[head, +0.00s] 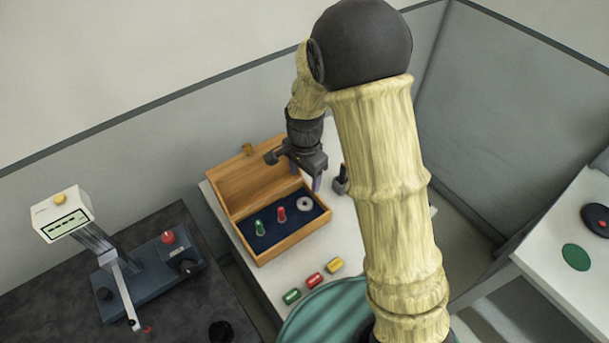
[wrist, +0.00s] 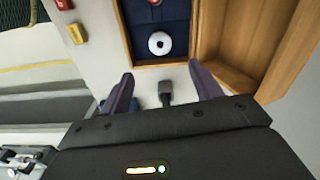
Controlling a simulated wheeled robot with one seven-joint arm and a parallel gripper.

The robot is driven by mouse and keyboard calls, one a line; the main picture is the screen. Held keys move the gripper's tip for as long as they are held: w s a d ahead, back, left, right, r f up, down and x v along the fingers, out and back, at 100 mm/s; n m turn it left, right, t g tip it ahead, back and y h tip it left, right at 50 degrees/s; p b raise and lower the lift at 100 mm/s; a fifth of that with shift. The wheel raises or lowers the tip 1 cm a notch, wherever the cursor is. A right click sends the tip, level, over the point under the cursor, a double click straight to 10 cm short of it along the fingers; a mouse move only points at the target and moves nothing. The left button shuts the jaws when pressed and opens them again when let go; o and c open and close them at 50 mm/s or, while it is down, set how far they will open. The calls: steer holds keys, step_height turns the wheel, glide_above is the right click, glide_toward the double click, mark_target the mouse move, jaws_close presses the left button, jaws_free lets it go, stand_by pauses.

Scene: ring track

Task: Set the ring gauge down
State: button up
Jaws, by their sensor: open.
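The ring gauge (head: 305,202) is a pale grey ring with a dark hole. It lies flat on the dark blue lining of an open wooden box (head: 293,237), near the box's right end. It also shows in the wrist view (wrist: 158,43), beyond the fingertips and between their lines. My gripper (head: 308,178) is open and empty above the box's back right part, apart from the ring. In the wrist view my gripper (wrist: 161,76) has its two fingers wide apart, with nothing between them.
A green plug (head: 259,227) and a red plug (head: 282,215) stand in the box. Green, red (head: 314,280) and yellow cylinders lie in front of it. A small black stand (head: 341,181) is right of the box. A measuring instrument (head: 150,272) occupies the dark left table.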

stand_by(0.3)
steer(key=s+d+r+n+t, duration=0.2)
steer(key=s+d+r+n, duration=0.7)
steer(key=s+d, duration=0.3)
steer(key=shift+s+d+n+t, duration=0.3)
steer(key=shift+d+n, duration=0.1)
steer(key=shift+d, duration=0.4)
steer(key=shift+w, duration=0.1)
steer(key=shift+c, duration=0.2)
